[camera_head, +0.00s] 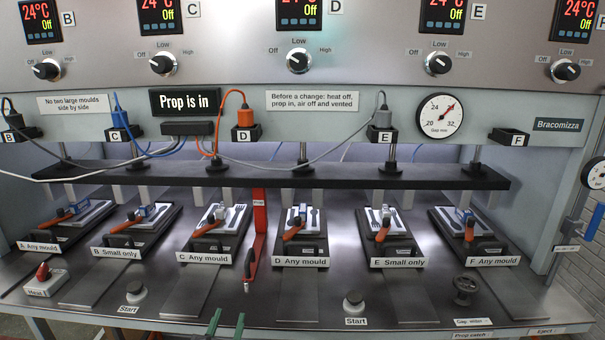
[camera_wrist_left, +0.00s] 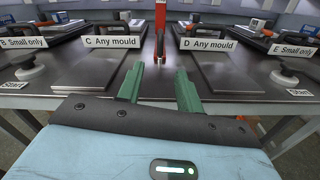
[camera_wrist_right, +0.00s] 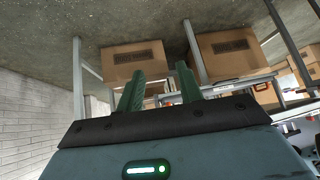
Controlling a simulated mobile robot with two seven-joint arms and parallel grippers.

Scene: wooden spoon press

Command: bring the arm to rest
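My left gripper (camera_head: 227,323) shows its green fingertips at the bottom edge of the head view, in front of the press table. In the left wrist view the same gripper (camera_wrist_left: 159,85) is open and empty, its fingers apart, facing the table front between the C and D stations. The red prop (camera_head: 259,235) stands upright between stations C and D. It also shows in the left wrist view (camera_wrist_left: 160,35). My right gripper (camera_wrist_right: 158,90) is open and empty in the right wrist view, facing cardboard boxes. It is not in the head view.
The press table carries several moulds, such as mould C (camera_head: 216,226) and mould D (camera_head: 300,222). Start buttons (camera_head: 137,291) and a handwheel (camera_head: 466,286) sit along the front. A sign (camera_head: 185,102) reads "Prop is in". Cardboard boxes (camera_wrist_right: 228,54) stand on a rack.

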